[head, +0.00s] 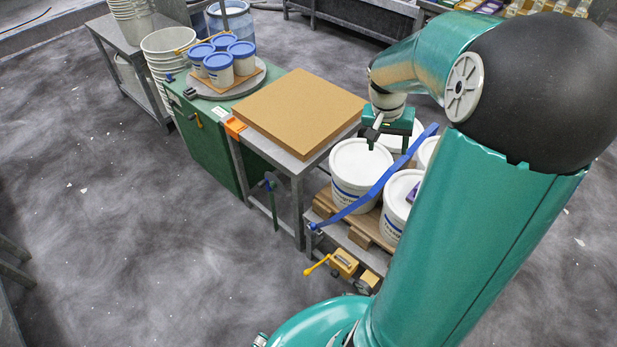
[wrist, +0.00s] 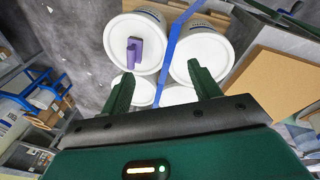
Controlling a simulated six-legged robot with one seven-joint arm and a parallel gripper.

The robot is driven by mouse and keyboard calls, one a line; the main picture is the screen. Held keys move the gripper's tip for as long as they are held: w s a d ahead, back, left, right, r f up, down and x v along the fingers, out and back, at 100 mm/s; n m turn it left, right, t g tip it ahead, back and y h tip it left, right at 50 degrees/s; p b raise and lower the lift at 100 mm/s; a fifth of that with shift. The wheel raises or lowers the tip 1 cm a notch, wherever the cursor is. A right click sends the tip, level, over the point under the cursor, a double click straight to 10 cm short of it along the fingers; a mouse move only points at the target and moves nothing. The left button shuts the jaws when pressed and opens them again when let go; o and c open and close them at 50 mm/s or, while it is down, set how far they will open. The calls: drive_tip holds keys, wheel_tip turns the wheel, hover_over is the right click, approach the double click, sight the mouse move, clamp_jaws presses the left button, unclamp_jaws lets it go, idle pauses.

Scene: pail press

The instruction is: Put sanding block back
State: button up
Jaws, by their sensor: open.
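A small purple block with a raised grip, which looks like the sanding block (wrist: 133,53), lies on the white lid of one pail (wrist: 118,34). In the head view the purple block (head: 412,192) shows only partly, beside my arm. My gripper (wrist: 163,82) is open with nothing between its fingers. In the head view my gripper (head: 374,134) is over the far side of the group of lidded white pails (head: 352,185), apart from the purple block. In the wrist view the block is beyond the left fingertip.
A blue strap (head: 372,193) runs across the pails on a wooden pallet (head: 361,231). A brown board (head: 300,112) lies on the metal table beside them. Blue-lidded tubs (head: 219,60) stand on a round turntable. Shelves (wrist: 38,105) are at left in the wrist view.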

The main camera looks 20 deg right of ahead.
drive_tip(key=s+a+r+n+t+y, duration=0.1)
drive_tip(key=s+a+r+n+t, duration=0.2)
drive_tip(key=a, duration=1)
drive_tip(key=s+a+r+n+t+y, duration=0.1)
drive_tip(key=s+a+r+n, duration=0.4)
drive_tip(key=a, duration=0.8)
drive_tip(key=s+r+t, duration=0.1)
drive_tip(key=s+r, duration=0.2)
drive_tip(key=r, duration=0.1)
drive_tip(key=shift+s+a+n+t, duration=0.2)
drive_tip(key=shift+n+t, duration=0.1)
drive_tip(key=shift+t, duration=0.1)
drive_tip(key=shift+r, duration=0.1)
